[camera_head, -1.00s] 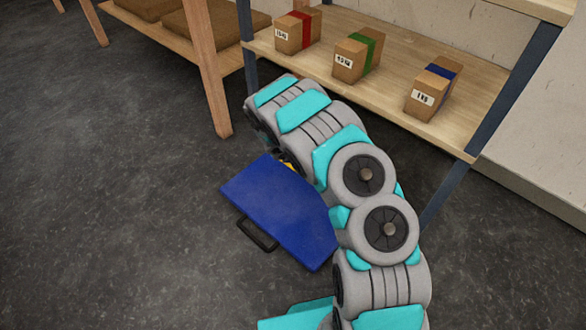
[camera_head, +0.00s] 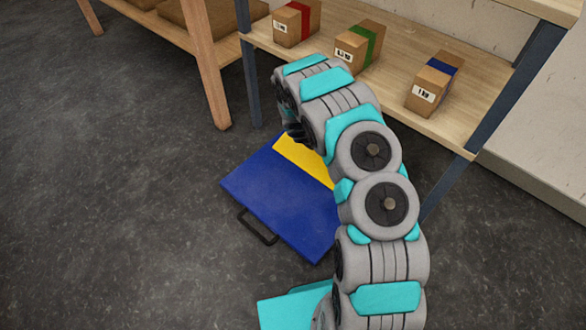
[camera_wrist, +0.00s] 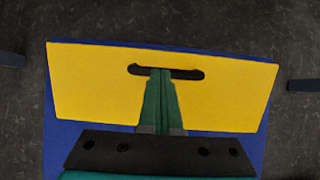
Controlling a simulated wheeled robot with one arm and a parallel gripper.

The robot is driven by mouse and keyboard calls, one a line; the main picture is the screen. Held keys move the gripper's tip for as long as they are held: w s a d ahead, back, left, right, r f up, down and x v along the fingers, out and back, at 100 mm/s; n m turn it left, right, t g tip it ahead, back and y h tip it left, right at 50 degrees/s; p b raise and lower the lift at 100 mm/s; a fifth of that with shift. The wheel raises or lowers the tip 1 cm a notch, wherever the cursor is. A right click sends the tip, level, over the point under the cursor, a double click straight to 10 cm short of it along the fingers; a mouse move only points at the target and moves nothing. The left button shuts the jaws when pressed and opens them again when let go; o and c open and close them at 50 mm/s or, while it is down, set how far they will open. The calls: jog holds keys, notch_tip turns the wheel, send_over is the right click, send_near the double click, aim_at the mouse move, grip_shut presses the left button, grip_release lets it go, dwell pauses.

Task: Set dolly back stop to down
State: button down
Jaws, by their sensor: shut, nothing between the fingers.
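The dolly (camera_head: 270,195) is a blue platform on the floor with a black handle (camera_head: 258,226) on its near left edge. Its back stop (camera_head: 302,160) is a yellow panel along the far side, partly hidden behind my arm. In the wrist view the back stop (camera_wrist: 95,85) fills the middle, with a black slot or grip (camera_wrist: 185,72) near its upper edge and blue around it. Its exact tilt is hard to tell. My gripper (camera_wrist: 160,73) is shut and empty, its fingertips over the black grip; contact is unclear. In the head view my gripper (camera_head: 297,132) is mostly hidden by the arm.
A wooden shelf (camera_head: 405,75) with boxes banded red (camera_head: 297,22), green (camera_head: 358,46) and blue (camera_head: 433,84) stands just behind the dolly. Its dark metal legs flank the dolly. A wooden table leg (camera_head: 207,65) is at left. The floor at left is clear.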

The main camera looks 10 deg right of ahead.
jog(key=shift+w+d+f, duration=0.6)
jog(key=shift+d+f, duration=0.15)
jog(key=shift+d, duration=0.05)
jog(key=shift+w+d+f, duration=0.2)
jog(key=shift+d+f, duration=0.15)
jog(key=shift+f, duration=0.25)
jog(key=s+d+r+m+g+h+p, duration=0.1)
jog(key=s+r+m, duration=0.25)
jog(key=r, duration=0.95)
jog(key=s+d+r+m+h+p, duration=0.1)
jog(key=s+r+m, duration=0.25)
jog(key=r, duration=0.95)
jog(key=s+r+m+g, duration=0.2)
jog(key=s+r+m, duration=0.6)
jog(key=s, duration=0.4)
jog(key=s+a+r+m+g+y, duration=0.1)
jog(key=s+a, duration=0.4)
jog(key=s, duration=0.5)
jog(key=s+a+r+m+g+y, duration=0.1)
jog(key=s+a+r+m+y, duration=0.2)
jog(key=s, duration=0.6)
jog(key=s+a+r+m+y, duration=0.3)
jog(key=s+a+m, duration=0.3)
jog(key=s, duration=0.4)
jog(key=shift+s+a+r+g, duration=0.35)
jog(key=shift+a+r+g, duration=0.05)
jog(key=shift+a+r, duration=0.35)
